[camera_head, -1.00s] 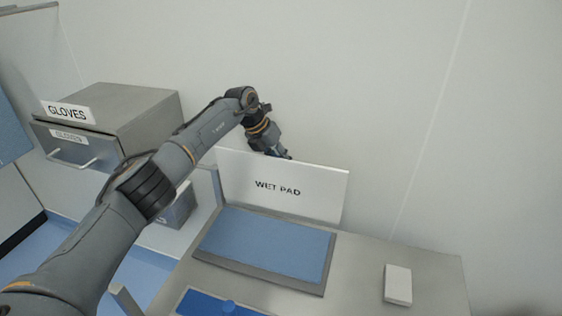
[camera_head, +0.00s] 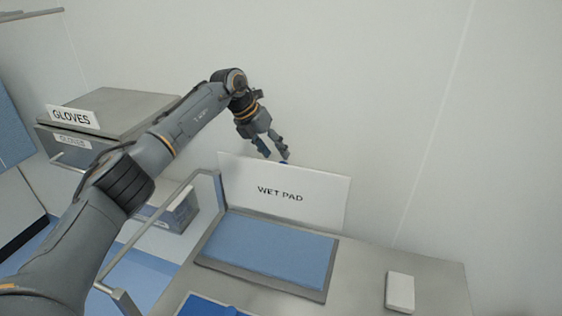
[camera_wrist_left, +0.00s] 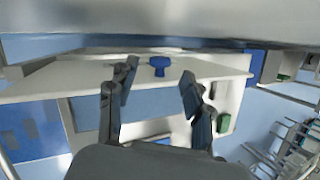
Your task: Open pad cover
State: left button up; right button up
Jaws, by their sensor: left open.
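A white panel lettered WET PAD (camera_head: 318,207) stands upright behind a blue pad (camera_head: 270,250) in a grey tray on the metal bench. The pad is uncovered. My left gripper (camera_head: 274,155) is open and empty, with its fingertips close to the panel's top edge. I cannot tell whether they touch it. In the left wrist view the two fingers (camera_wrist_left: 160,75) are spread apart, and a blue knob (camera_wrist_left: 159,62) shows beyond, between their tips. My right gripper is not in view.
A second blue flat item (camera_head: 205,306) is cut off at the bottom edge. A white block (camera_head: 400,291) lies on the right of the bench. A metal rail (camera_head: 160,214) and a GLOVES box (camera_head: 120,112) are at left. The wall rises close behind the panel.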

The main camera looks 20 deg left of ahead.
pick_arm(q)
jog(key=v, duration=0.5)
jog(key=shift+s+r, duration=0.1)
jog(key=shift+r, duration=0.1)
jog(key=shift+a, duration=0.1)
